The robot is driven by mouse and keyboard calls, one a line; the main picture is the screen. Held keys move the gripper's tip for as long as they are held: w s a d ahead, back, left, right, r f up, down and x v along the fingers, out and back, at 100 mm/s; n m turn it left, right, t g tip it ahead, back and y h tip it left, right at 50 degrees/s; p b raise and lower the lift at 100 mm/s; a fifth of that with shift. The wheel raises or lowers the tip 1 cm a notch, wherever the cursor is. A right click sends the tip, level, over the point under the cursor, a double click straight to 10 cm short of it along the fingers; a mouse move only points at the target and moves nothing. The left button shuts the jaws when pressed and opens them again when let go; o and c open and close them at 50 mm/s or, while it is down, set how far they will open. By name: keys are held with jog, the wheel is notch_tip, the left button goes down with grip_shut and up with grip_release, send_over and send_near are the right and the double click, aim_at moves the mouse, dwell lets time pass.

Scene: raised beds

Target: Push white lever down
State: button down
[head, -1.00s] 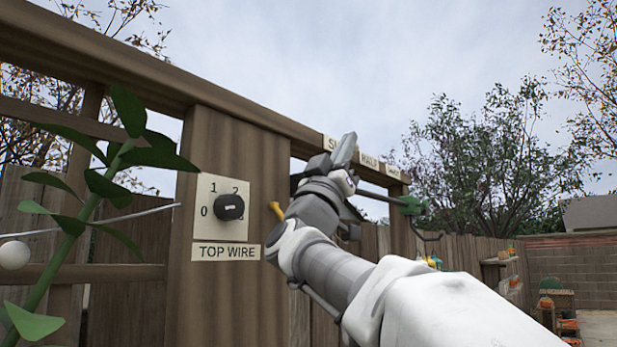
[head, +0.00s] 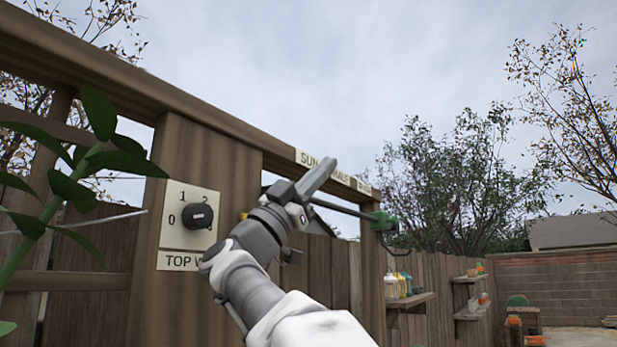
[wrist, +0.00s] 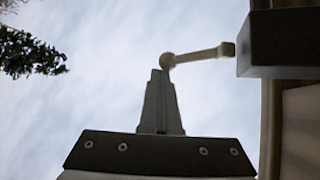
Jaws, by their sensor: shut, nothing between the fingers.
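A pale cream-white lever (wrist: 200,54) with a ball end shows in the wrist view, sticking out to the left from a dark block (wrist: 285,43). My gripper (wrist: 160,74) is shut and empty. Its tips are just below and left of the ball end in the picture; I cannot tell whether they touch it. In the head view my gripper (head: 320,178) is raised in front of the top beam, its fingers pointing up and right over the sign. I cannot make out the lever in the head view.
A wooden post carries a black dial (head: 201,215) on a numbered plate, partly beside my wrist. A green bracket (head: 383,221) with a dark hook is right of my gripper. Plant leaves (head: 70,188) hang at left. A shelf (head: 410,300) with bottles is at right.

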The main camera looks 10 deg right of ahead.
jog(key=shift+f+m+g, duration=0.25)
jog(key=shift+m+g, duration=0.55)
jog(key=shift+g, duration=0.05)
jog(key=shift+f+m+g, duration=0.2)
jog(key=shift+m+g, duration=0.6)
jog(key=shift+f+m+g, duration=0.25)
jog(key=shift+m+g, duration=0.55)
jog(key=shift+g, duration=0.05)
jog(key=shift+f+t, duration=0.3)
jog(key=shift+f, duration=0.15)
dwell(1.1)
